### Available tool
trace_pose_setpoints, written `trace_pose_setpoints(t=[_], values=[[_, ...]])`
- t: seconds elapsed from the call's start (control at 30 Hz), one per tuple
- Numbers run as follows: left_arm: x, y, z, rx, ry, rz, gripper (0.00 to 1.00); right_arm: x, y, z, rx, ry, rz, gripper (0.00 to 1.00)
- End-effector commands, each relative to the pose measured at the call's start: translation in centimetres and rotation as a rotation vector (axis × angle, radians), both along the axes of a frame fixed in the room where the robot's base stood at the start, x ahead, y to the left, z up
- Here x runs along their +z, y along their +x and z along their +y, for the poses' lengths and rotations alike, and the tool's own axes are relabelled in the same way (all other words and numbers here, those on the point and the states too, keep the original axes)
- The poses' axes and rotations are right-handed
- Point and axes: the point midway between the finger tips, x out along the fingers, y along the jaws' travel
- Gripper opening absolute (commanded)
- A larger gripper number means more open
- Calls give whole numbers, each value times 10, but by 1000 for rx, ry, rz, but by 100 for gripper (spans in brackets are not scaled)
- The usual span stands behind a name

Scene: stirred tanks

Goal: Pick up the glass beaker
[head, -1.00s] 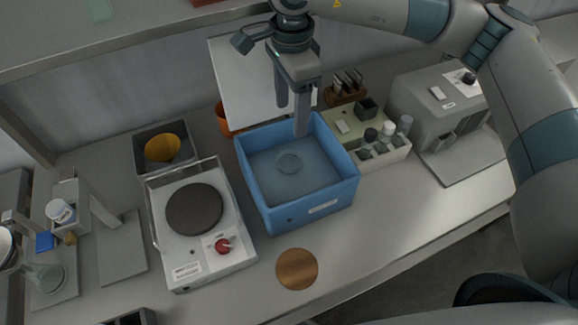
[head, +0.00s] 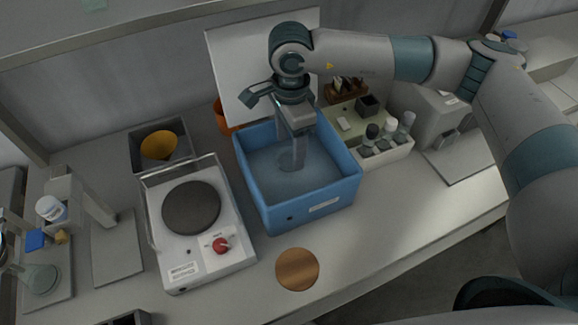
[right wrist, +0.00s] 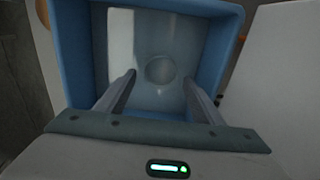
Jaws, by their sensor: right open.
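The glass beaker (right wrist: 160,70) shows in the right wrist view as a clear round outline inside the blue tub (right wrist: 219,50). In the head view it is mostly hidden behind my right gripper's fingers, within the blue tub (head: 317,209). My right gripper (head: 292,167) points down into the tub, open and empty. In the right wrist view its fingers (right wrist: 159,80) are spread to either side of the beaker's outline, and I cannot tell whether they touch it. My left gripper is out of view.
A white hotplate (head: 203,255) stands left of the tub, with a copper disc (head: 297,269) in front. A rack with bottles (head: 385,150) stands right of the tub. A dark bin (head: 184,149) with a yellow bowl is behind the hotplate. The tub's walls surround my fingers.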

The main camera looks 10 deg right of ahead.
Motion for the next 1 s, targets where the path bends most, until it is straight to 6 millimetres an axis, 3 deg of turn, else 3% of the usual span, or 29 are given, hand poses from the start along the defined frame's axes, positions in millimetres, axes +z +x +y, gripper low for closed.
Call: trace_pose_setpoints(t=[0.37,0.8,1.0], values=[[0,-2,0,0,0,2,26,-2,0,0,0,0,1,61],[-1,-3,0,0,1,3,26,-48,1,2,-1,0,0,61],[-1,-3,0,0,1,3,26,-52,1,2,-1,0,-1,61]])
